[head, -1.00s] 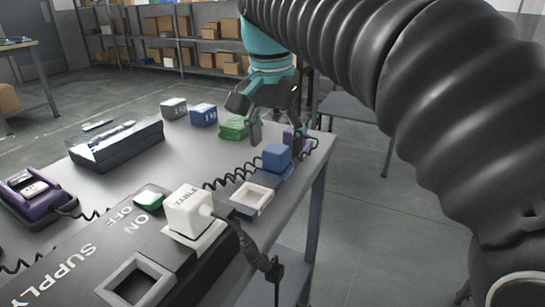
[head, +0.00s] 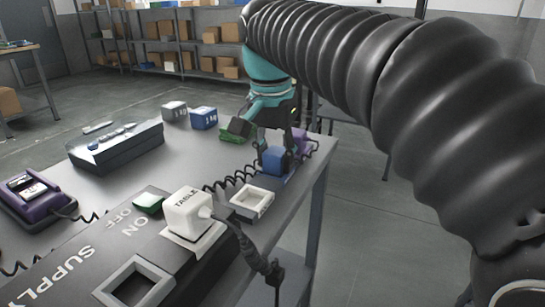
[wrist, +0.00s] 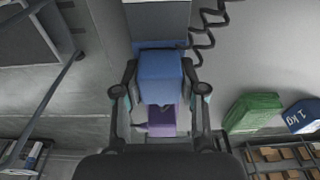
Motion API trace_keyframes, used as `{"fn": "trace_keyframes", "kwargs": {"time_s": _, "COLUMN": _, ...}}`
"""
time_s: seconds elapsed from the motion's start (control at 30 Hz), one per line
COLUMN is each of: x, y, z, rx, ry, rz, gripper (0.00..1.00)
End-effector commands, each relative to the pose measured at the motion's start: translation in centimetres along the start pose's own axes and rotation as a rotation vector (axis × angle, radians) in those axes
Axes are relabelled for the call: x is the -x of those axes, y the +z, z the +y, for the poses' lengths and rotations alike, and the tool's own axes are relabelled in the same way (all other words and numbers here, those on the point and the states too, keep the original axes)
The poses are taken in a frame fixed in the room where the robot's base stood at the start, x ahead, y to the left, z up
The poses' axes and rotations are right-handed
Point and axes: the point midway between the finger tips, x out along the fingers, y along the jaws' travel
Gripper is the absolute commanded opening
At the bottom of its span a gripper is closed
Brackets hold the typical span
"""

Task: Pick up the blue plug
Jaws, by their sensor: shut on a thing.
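The blue plug (head: 275,161) is a blue block near the right edge of the table, at the end of a black coiled cord. My gripper (head: 277,150) is over it, with its fingers down on the plug's sides. In the wrist view the blue plug (wrist: 160,78) lies between the two fingers of my gripper (wrist: 160,97), which is shut on it. The plug looks still at its place on the table; I cannot tell whether it is raised. A purple block (wrist: 162,120) shows just beyond it.
Green (head: 238,132), blue (head: 204,118) and grey (head: 174,111) blocks stand along the far edge. A dark case (head: 117,148) and a purple device (head: 37,199) are at left.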

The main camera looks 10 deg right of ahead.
Motion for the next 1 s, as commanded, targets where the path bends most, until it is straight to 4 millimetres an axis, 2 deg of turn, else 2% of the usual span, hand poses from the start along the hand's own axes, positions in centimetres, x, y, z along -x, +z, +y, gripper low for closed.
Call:
{"fn": "trace_keyframes", "kwargs": {"time_s": 0.27, "x": 0.9, "y": -0.1, "z": 0.0, "rx": 0.000, "ry": -0.001, "rz": 0.001, "gripper": 0.05}}
{"fn": "trace_keyframes", "kwargs": {"time_s": 0.5, "x": 4.3, "y": -0.6, "z": -0.1, "rx": -0.001, "ry": -0.002, "rz": 0.002, "gripper": 0.05}}
{"fn": "trace_keyframes", "kwargs": {"time_s": 0.8, "x": 7.2, "y": -3.1, "z": 5.2, "rx": -0.007, "ry": -0.001, "rz": 0.001, "gripper": 0.05}}
{"fn": "trace_keyframes", "kwargs": {"time_s": 1.0, "x": 8.9, "y": -4.5, "z": 8.1, "rx": -0.005, "ry": -0.001, "rz": 0.002, "gripper": 0.05}}
